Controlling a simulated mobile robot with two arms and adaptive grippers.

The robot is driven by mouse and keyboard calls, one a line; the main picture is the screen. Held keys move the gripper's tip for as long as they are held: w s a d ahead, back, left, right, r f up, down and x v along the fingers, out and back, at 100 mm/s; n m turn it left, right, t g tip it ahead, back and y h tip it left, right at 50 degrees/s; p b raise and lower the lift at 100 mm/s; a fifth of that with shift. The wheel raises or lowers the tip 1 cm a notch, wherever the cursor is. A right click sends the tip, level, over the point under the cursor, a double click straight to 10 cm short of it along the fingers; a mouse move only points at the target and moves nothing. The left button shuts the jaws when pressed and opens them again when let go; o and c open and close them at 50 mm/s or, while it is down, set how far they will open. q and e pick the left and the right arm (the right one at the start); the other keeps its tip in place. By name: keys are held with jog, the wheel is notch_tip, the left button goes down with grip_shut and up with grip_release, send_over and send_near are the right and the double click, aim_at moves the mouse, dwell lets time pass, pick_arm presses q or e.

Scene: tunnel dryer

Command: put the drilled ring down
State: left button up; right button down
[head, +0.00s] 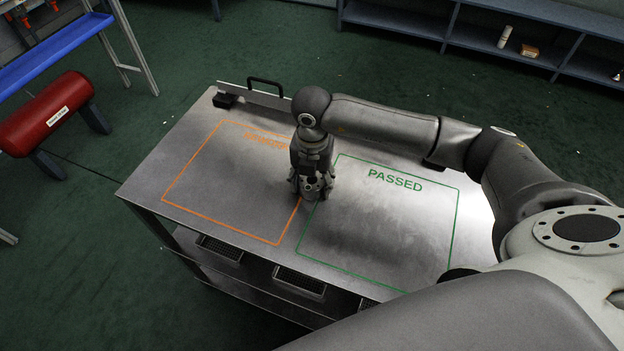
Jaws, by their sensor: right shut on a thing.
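My right gripper (312,192) points down over the metal table (235,108), between the orange-outlined area (222,185) and the green-outlined area (385,225) marked PASSED. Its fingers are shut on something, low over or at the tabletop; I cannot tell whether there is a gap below. The drilled ring cannot be made out; the gripper and wrist hide what is between the fingers. The orange area's lettering is partly hidden by the arm. My left gripper is not in view.
Both outlined areas look bare where visible. A black handle (265,82) and raised edge stand at the table's back. Several dark trays (300,281) sit below the tabletop.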

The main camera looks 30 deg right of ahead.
aim_at(312, 179)
jog(key=c, duration=0.5)
grip_release()
jog(key=shift+r, duration=0.2)
notch_tip(312, 179, up, 12)
jog(key=shift+f, duration=0.1)
